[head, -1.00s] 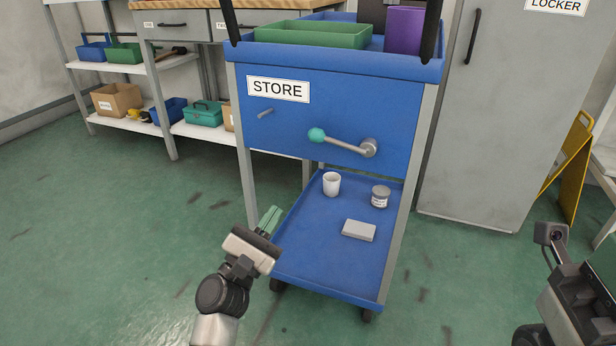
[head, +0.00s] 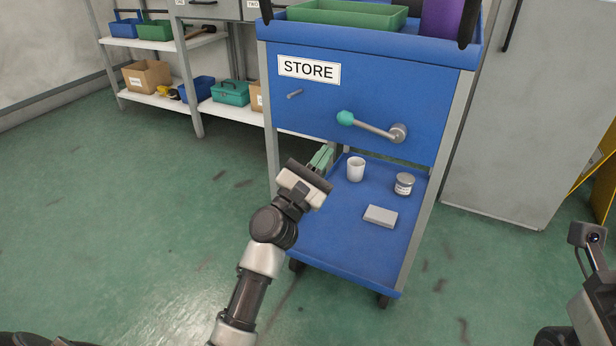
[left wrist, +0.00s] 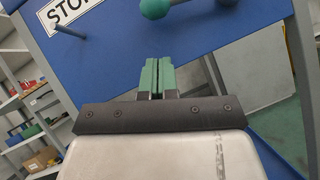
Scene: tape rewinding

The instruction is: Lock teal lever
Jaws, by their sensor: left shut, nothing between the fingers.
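The lever (head: 372,126) has a teal ball knob (head: 346,118) at its left end and a round grey pivot (head: 398,133) at its right. It slopes slightly down to the right on the blue STORE panel (head: 330,105) of the cart. A small grey peg (head: 294,94) sticks out of the panel left of the lever. My left gripper (head: 322,156) is shut and empty, below and a little left of the knob, apart from it. In the left wrist view the green fingers (left wrist: 157,76) are together, with the teal knob (left wrist: 155,8) beyond them at the top edge. My right gripper's fingers are not visible.
The cart's lower shelf (head: 340,255) holds a white cup (head: 356,168), a labelled jar (head: 404,184) and a grey block (head: 380,216). A grey locker (head: 530,130) stands at the right. Shelves with boxes stand at the back left. The floor at left is clear.

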